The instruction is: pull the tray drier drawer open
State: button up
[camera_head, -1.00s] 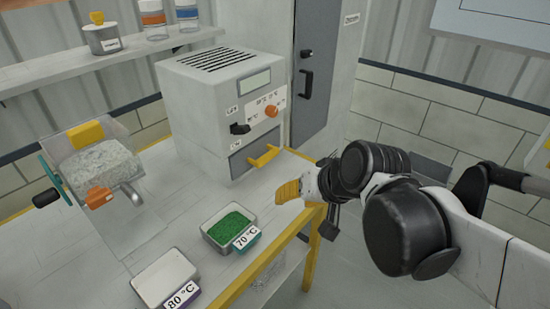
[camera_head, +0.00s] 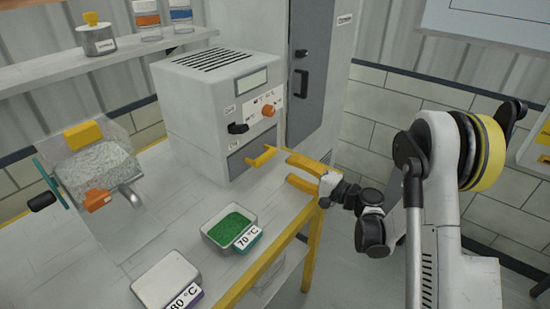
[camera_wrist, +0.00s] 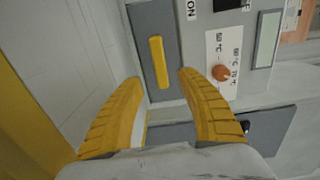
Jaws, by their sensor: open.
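The tray drier (camera_head: 200,105) is a pale box with a vented top at the back of the bench. Its grey drawer front (camera_head: 239,161) sits low and looks flush with the box. The yellow bar handle (camera_head: 262,157) sticks out from it; in the wrist view the handle (camera_wrist: 158,62) lies ahead, roughly between the fingertips. My gripper (camera_head: 287,167) is open and empty, its yellow fingers pointing at the handle, apart from it. In the wrist view my gripper's fingertips (camera_wrist: 160,78) are spread on both sides of the handle's lower end.
A tray of green granules (camera_head: 231,222) labelled 70 °C and an empty 80 °C tray (camera_head: 166,278) stand on the bench. A clear hopper (camera_head: 92,165) is at left. The bench's yellow front edge (camera_head: 262,262) runs below my gripper. A grey cabinet door (camera_head: 311,75) is behind.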

aim_at(268, 159)
jog(key=shift+w+f, duration=0.1)
jog(key=shift+f, duration=0.1)
jog(key=shift+w+a, duration=0.2)
jog(key=shift+a, duration=0.1)
jog(key=b+x, duration=0.3)
jog(key=x, duration=0.5)
jog(key=shift+w+a, duration=0.25)
jog(key=shift+a, duration=0.1)
jog(key=shift+w+a+r, duration=0.1)
jog(key=shift+w+a, duration=0.25)
jog(key=shift+a, duration=0.05)
grip_shut()
